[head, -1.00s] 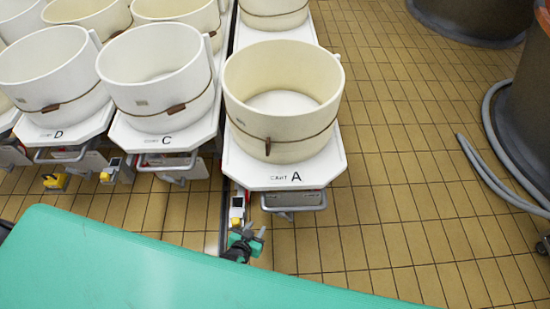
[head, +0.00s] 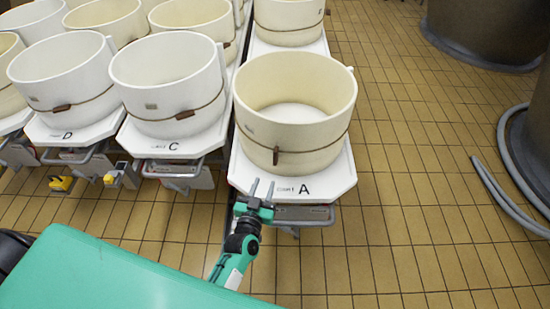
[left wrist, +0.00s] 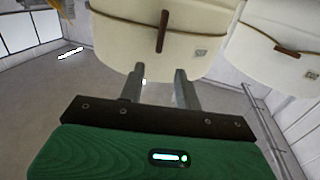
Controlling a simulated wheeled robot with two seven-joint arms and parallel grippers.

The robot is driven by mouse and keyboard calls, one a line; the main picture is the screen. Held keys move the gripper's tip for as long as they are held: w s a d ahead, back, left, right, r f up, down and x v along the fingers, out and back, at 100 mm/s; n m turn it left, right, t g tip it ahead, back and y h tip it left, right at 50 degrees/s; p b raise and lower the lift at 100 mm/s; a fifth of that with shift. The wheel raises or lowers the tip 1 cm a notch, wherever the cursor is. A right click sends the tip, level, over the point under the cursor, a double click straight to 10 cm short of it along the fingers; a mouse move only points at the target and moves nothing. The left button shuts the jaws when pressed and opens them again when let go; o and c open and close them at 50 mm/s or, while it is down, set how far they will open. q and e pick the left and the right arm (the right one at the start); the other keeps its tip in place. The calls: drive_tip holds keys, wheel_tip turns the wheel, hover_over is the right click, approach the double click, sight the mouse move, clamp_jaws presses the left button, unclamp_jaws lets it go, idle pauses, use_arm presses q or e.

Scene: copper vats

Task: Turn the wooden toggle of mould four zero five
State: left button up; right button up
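A round cream mould (head: 320,133) stands on the cart marked A, with a cord around it and a brown wooden toggle (head: 275,156) that hangs upright. The toggle also shows in the left wrist view (left wrist: 162,32), upright on the mould's wall. I cannot read the number on the mould's small tag. My left gripper (head: 262,188) is open and empty at the front edge of cart A, below the toggle and apart from it. In the left wrist view its two fingers (left wrist: 159,87) stand apart with a gap between them. My right gripper is out of view.
Similar moulds on cart C (head: 168,84) and cart D (head: 63,86) stand to the left, their toggles lying level. More moulds are behind. A grey hose (head: 505,197) and dark vats lie to the right. Tiled floor right of cart A is clear.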

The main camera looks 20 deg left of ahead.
sight(274, 156)
use_arm(q)
drive_tip(key=w, duration=1.2)
drive_tip(key=shift+w+a, duration=0.2)
drive_tip(key=shift+w, duration=0.2)
clamp_jaws()
